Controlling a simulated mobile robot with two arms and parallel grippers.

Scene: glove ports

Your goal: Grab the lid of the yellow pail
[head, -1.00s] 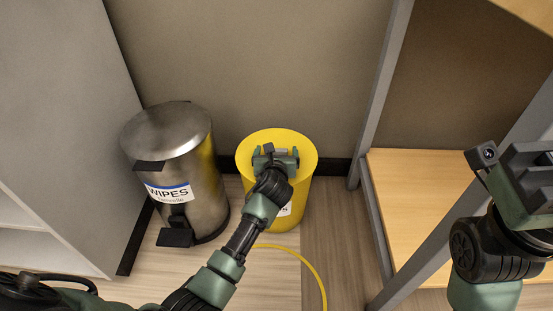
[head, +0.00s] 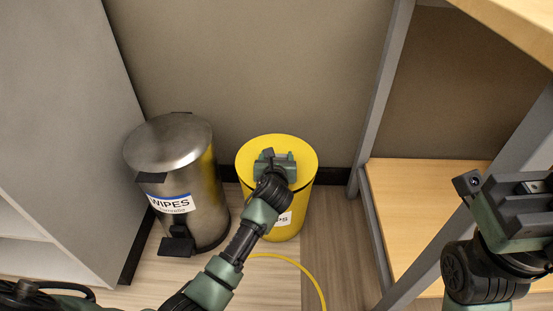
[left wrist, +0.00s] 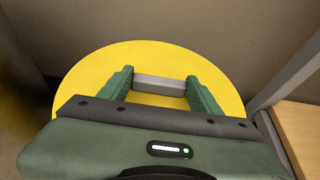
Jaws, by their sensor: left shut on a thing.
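The yellow pail (head: 299,212) stands on the floor against the back wall, with a partly hidden white label on its front. Its round yellow lid (head: 279,142) is on top; it also shows in the left wrist view (left wrist: 90,70). A grey bar-shaped handle (left wrist: 160,85) lies on the lid between my left fingers. My left gripper (head: 276,161) is over the lid and shut on this handle, one finger at each end. It hides the lid's middle in the head view. My right gripper (head: 520,197) is raised at the right, away from the pail; its jaw gap is unclear.
A steel pedal bin (head: 176,180) labelled WIPES stands just left of the pail. A grey cabinet (head: 65,130) is at the left. A grey-framed wooden shelf (head: 410,205) is at the right. A yellow hose or cable (head: 312,279) lies on the floor in front.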

